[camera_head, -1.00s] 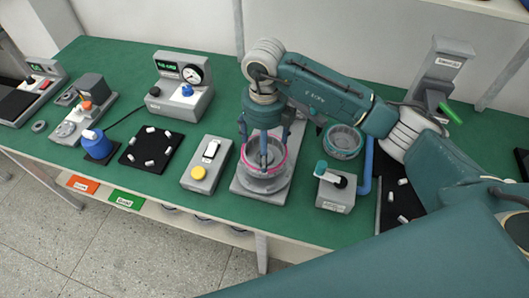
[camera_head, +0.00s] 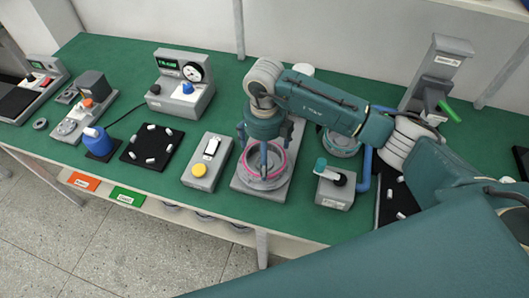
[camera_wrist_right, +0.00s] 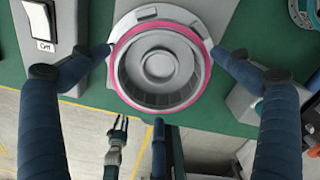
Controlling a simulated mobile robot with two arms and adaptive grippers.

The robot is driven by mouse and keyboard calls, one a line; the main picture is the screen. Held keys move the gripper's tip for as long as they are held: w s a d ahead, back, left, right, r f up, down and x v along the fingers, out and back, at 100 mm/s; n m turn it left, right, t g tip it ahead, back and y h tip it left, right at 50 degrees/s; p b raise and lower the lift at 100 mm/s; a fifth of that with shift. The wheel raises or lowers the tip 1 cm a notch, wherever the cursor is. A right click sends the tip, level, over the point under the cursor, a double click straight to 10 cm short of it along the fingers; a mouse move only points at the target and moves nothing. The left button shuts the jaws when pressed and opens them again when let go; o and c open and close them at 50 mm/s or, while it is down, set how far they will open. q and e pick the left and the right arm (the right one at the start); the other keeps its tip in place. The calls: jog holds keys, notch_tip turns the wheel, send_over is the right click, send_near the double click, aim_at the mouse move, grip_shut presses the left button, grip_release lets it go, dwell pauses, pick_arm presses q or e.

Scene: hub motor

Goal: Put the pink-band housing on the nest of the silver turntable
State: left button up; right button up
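The pink-band housing (camera_head: 287,164) is a round silver cup with a pink ring. It sits low on the silver turntable (camera_head: 243,188), and it also shows in the right wrist view (camera_wrist_right: 160,100). My right gripper (camera_head: 264,158) is above it, pointing down. In the right wrist view the right gripper's fingertips (camera_wrist_right: 160,50) are at opposite sides of the pink band and appear to touch it. The nest under the housing is hidden. What looks like my left gripper (camera_wrist_right: 118,130) hangs over the floor at the bottom of the right wrist view, too small to read.
A grey box with a yellow button (camera_head: 202,172) stands left of the turntable, and a lever box (camera_head: 335,188) stands right. A teal-ringed part (camera_head: 343,145) lies behind the lever box. A black mat with white pieces (camera_head: 152,146) lies further left.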

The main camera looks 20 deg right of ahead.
jog(key=shift+r, duration=0.4)
notch_tip(320, 180, up, 12)
jog(key=b, duration=0.3)
jog(key=shift+f, duration=0.25)
dwell(0.9)
